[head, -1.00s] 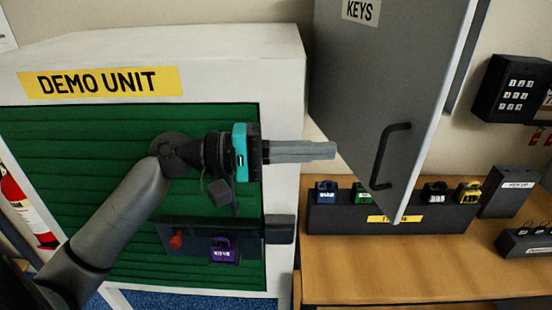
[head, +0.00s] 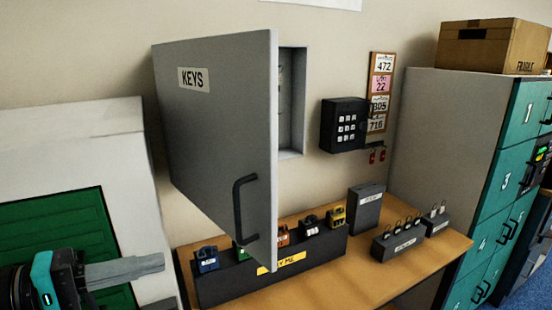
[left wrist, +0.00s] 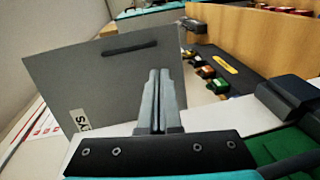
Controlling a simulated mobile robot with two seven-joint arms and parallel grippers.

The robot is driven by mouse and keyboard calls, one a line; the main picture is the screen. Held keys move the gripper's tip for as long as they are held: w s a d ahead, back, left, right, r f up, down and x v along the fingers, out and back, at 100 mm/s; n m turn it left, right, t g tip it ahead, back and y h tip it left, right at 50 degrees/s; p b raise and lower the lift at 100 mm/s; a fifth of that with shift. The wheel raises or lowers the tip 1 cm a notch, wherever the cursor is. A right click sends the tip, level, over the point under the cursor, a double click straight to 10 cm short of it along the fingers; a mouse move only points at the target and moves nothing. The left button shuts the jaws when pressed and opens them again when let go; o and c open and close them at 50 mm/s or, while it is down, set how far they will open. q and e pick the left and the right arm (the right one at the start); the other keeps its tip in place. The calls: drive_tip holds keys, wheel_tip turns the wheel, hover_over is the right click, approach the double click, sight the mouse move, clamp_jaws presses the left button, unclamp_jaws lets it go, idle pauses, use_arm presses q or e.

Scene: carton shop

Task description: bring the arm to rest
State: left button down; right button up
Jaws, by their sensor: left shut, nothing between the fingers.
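My left gripper (head: 150,266) shows at the lower left of the head view, in front of the white demo unit (head: 85,130) with its green shutter (head: 60,222). Its fingers are together and hold nothing. In the left wrist view the shut fingers (left wrist: 160,85) point toward the grey cabinet door (left wrist: 90,75) marked KEYS; I cannot tell the exact gap. In the head view the door (head: 215,120) stands open, to the right of and above the gripper. My right gripper is in neither view.
A wooden bench (head: 330,268) holds a dark rack (head: 225,285) of several coloured padlocks, a grey box (head: 366,208) and small key holders (head: 398,240). A keypad box (head: 343,125) is on the wall. Teal lockers (head: 500,180) stand at the right with a carton (head: 492,45) on top.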

use_arm(q)
drive_tip(key=s+d+f+m+g+y, duration=0.2)
drive_tip(key=f+y, duration=0.1)
drive_tip(key=f, duration=0.6)
drive_tip(key=s+d+f+m+g+y, duration=0.1)
drive_tip(key=s+d+f+m+y, duration=0.15)
drive_tip(key=f, duration=0.75)
drive_tip(key=s+f+m+g+y, duration=0.35)
drive_tip(key=s+f+y, duration=0.35)
drive_tip(key=s+f, duration=0.25)
wheel_tip(320, 180, down, 28)
drive_tip(key=s+b, duration=0.3)
drive_tip(key=b, duration=0.3)
drive_tip(key=s+a+f+g+b, duration=0.2)
drive_tip(key=s+f+b, duration=0.3)
drive_tip(key=s+f, duration=1)
wheel_tip(320, 180, down, 4)
drive_tip(key=shift+a+m+y, duration=0.35)
drive_tip(key=shift+a+m, duration=0.05)
drive_tip(key=shift+a, duration=0.1)
drive_tip(key=shift+s, duration=0.1)
